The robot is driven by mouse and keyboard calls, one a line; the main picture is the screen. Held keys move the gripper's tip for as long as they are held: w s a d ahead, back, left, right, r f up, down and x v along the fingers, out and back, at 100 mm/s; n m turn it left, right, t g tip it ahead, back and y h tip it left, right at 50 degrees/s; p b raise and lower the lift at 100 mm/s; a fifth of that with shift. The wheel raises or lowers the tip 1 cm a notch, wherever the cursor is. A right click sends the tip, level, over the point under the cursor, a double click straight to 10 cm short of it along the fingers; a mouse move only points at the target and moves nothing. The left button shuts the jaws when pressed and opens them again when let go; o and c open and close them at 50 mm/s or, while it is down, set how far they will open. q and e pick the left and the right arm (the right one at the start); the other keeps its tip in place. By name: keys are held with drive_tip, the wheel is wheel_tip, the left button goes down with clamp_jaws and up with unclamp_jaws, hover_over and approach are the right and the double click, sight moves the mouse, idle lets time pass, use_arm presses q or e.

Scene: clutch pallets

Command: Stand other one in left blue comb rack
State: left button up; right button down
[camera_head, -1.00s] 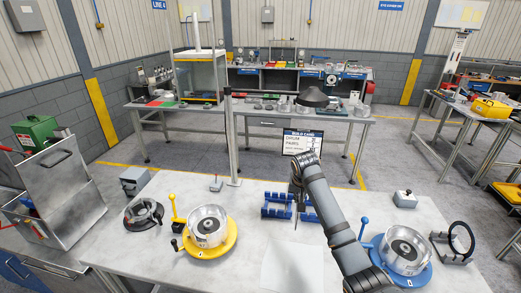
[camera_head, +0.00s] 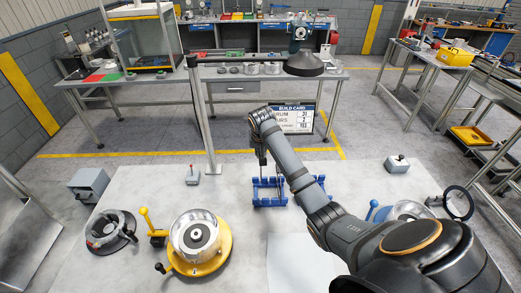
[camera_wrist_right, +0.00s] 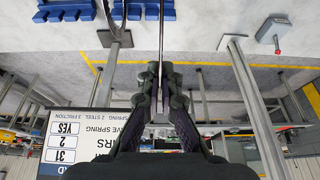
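My right gripper (camera_wrist_right: 162,100) is shut on a thin plate (camera_wrist_right: 161,35), seen edge-on as a narrow line in the right wrist view. In the head view my right gripper (camera_head: 260,142) is above the blue comb racks, and the plate hangs below it, hard to make out. The left blue comb rack (camera_head: 268,203) stands on the table, below the gripper. A second blue comb rack (camera_head: 313,187) is beside it on the right, partly hidden by my arm. Whether the plate touches a rack I cannot tell. My left gripper is not in view.
A yellow-based drum fixture (camera_head: 222,255) and a dark ring fixture (camera_head: 110,232) stand left. A blue-handled fixture (camera_head: 408,209) is partly behind my arm. A post (camera_head: 203,120) rises behind the racks. The build card (camera_head: 297,118) stands behind my gripper.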

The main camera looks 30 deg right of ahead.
wheel_tip(320, 180, down, 3)
drive_tip(key=shift+w, duration=0.1)
wheel_tip(320, 180, down, 2)
drive_tip(key=shift+f, duration=0.1)
wheel_tip(320, 180, down, 3)
drive_tip(key=shift+f+b, duration=0.2)
drive_tip(key=shift+b, duration=0.5)
drive_tip(key=shift+f+b, duration=0.35)
drive_tip(key=shift+f, duration=0.7)
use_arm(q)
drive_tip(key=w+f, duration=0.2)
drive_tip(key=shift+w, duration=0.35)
use_arm(e)
drive_tip(key=shift+f, duration=0.15)
